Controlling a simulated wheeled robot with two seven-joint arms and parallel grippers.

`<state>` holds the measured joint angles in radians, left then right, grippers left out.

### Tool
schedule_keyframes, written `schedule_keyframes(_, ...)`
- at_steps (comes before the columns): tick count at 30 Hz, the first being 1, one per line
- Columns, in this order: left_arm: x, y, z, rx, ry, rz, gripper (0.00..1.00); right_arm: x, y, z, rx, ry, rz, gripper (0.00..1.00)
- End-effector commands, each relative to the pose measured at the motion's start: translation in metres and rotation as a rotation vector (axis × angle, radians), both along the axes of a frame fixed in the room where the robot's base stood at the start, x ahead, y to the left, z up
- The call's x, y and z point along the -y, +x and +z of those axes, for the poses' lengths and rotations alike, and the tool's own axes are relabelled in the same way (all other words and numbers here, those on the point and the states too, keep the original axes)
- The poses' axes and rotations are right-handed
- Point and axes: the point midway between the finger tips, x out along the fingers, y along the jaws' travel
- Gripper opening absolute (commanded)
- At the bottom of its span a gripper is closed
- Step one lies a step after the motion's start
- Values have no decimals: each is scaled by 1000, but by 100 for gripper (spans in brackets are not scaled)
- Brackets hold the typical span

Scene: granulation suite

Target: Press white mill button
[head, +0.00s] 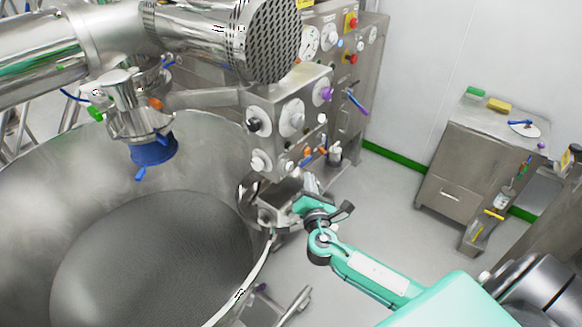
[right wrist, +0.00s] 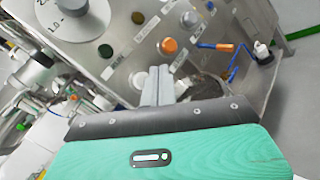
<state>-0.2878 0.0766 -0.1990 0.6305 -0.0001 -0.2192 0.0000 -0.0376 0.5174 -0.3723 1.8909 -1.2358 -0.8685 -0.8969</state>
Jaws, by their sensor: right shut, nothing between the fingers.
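The mill's grey control panel (right wrist: 90,75) fills the upper part of the right wrist view, with several round buttons. A pale, whitish button (right wrist: 139,80) sits just left of my right fingertips and is partly hidden by them. My right gripper (right wrist: 158,76) is shut and empty, its fingers pointing at the panel. I cannot tell whether the tips touch it. An orange button (right wrist: 168,46) is just above the tips, and a green button (right wrist: 105,51) is up to the left. In the head view my teal right arm reaches the steel control box (head: 285,125) from below right. My left gripper is not in view.
A large steel bowl (head: 215,150) stands left of the control box. Blue-handled levers (right wrist: 238,62) stick out right of the buttons. A steel cabinet (head: 455,165) stands at the right, with clear floor (head: 385,195) between.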

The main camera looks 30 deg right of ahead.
Motion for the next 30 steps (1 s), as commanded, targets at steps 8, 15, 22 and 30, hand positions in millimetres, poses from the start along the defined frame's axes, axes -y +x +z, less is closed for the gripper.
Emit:
schedule_keyframes(8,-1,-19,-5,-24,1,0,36,-10,26,0,3,0,-2,0)
schedule_keyframes(15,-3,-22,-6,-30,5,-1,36,-12,31,0,1,0,-1,0)
schedule_keyframes(22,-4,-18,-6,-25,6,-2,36,-12,31,0,1,0,-1,0)
schedule_keyframes(30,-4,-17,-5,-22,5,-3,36,-12,31,0,1,0,-1,0)
